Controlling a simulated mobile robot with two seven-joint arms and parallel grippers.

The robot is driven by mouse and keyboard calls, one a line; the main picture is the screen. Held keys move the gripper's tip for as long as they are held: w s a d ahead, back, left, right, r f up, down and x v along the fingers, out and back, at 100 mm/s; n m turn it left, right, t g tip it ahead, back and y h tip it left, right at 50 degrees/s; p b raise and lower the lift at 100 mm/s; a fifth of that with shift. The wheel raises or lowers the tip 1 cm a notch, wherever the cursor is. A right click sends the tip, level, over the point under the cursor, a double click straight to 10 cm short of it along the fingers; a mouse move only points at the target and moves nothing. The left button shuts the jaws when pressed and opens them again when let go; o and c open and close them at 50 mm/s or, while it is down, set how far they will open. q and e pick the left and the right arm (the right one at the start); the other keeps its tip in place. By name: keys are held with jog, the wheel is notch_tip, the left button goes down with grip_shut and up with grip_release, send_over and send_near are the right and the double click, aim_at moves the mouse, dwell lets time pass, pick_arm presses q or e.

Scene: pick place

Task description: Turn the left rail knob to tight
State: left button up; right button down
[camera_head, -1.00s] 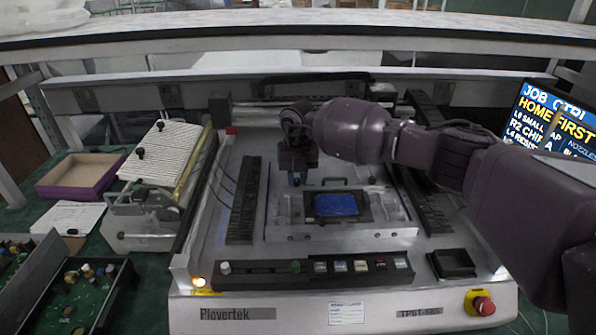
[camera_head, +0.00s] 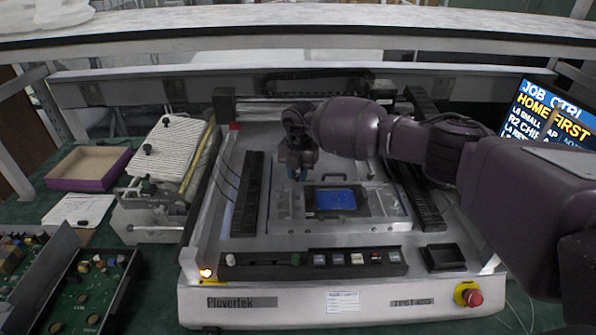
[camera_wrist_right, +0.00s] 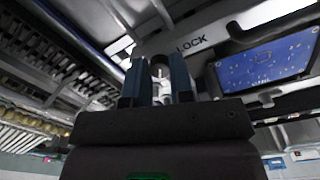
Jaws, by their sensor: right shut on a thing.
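My right gripper (camera_head: 298,174) reaches down at the left rail of the board fixture (camera_head: 387,226). In the right wrist view its two blue fingers (camera_wrist_right: 159,78) are closed around a small knob-like piece (camera_wrist_right: 159,70), mostly hidden between them. The word LOCK is printed on the metal beside the fingers. In the head view the gripper hides the knob, so I cannot tell its turn angle. A blue circuit board (camera_head: 336,200) lies in the fixture, right of the gripper; it also shows in the right wrist view (camera_wrist_right: 268,62). My left gripper is out of view.
The machine's front panel has a button strip (camera_head: 312,264), a small black tray (camera_head: 443,257) and a red emergency stop (camera_head: 469,296). A feeder unit (camera_head: 165,165) and a purple-edged box (camera_head: 90,168) stand left. A monitor (camera_head: 548,115) stands right.

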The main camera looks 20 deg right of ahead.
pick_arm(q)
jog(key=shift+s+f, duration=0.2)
pick_arm(e)
jog(key=c, duration=1)
grip_release()
jog(key=shift+r, duration=0.1)
jog(key=shift+r, duration=0.25)
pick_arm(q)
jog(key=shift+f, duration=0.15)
pick_arm(e)
notch_tip(320, 180, up, 10)
jog(key=shift+s+d+r, duration=0.1)
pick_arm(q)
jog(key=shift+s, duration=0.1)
